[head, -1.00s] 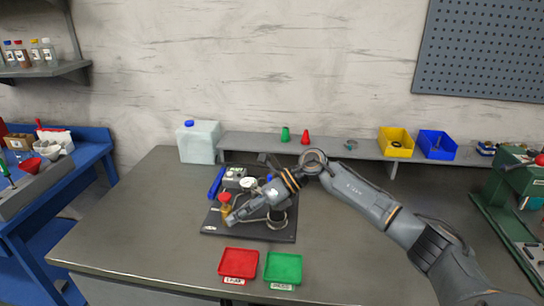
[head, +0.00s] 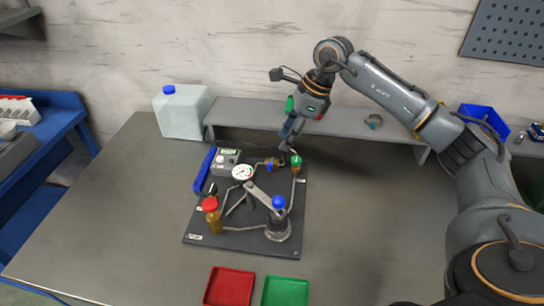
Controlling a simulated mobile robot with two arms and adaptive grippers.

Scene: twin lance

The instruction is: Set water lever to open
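A black board (head: 240,243) on the table carries a small pipe rig. A flat grey lever with a blue ball knob (head: 278,203) lies slantwise over a clear round vessel (head: 278,231) at the board's front right. No readable label shows which part is the water lever. A red cap (head: 210,204) tops a brass part at front left. A green cap (head: 296,160) and a small blue part (head: 270,166) are at the back. My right gripper (head: 286,146) points down just behind the green cap, apart from the blue knob. Its fingers are small and dark. My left gripper is out of view.
A gauge (head: 242,172) and a grey meter box (head: 225,160) stand on the board beside a blue bar (head: 204,169). A red tray (head: 229,287) and a green tray (head: 286,292) lie in front. A shelf (head: 240,116) runs behind. The table's left is clear.

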